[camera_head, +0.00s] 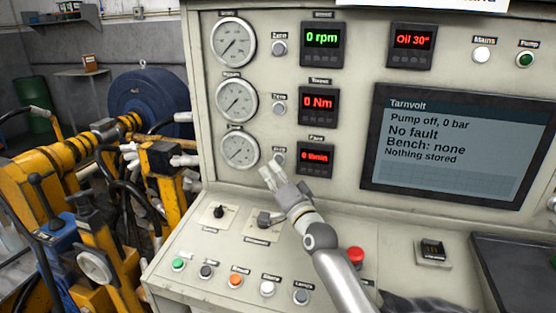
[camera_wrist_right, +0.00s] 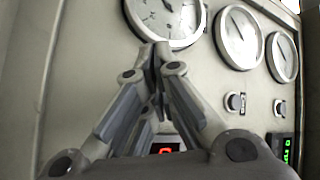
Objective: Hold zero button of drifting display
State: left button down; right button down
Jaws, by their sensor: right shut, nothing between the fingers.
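Three displays stand in a column on the panel: a green one reading 0 rpm (camera_head: 322,38), a red one reading 0 Nm (camera_head: 318,103), and a lower red flow display (camera_head: 315,158) too small to read surely. Each has a round zero button to its left: the top (camera_head: 279,48), the middle (camera_head: 279,108) and the lowest (camera_head: 279,156). My right gripper (camera_head: 268,174) is shut and empty, just below the lowest button; contact cannot be told. In the right wrist view its closed fingertips (camera_wrist_right: 160,50) overlap the nearest gauge's lower edge (camera_wrist_right: 165,14). My left gripper is not in view.
Three gauges (camera_head: 239,148) line the panel's left side. A large screen (camera_head: 450,150) reads "Pump off, 0 bar" and "No fault". Below, the sloped desk carries knobs (camera_head: 219,211), several coloured buttons (camera_head: 235,280) and a red mushroom button (camera_head: 356,254). Yellow machinery (camera_head: 55,175) stands left.

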jog(key=s+p, duration=0.1)
jog(key=s+a+p, duration=0.1)
jog(key=s+p, duration=0.2)
jog(key=shift+s+a, duration=0.3)
jog(key=shift+s, duration=0.05)
jog(key=shift+f, duration=0.1)
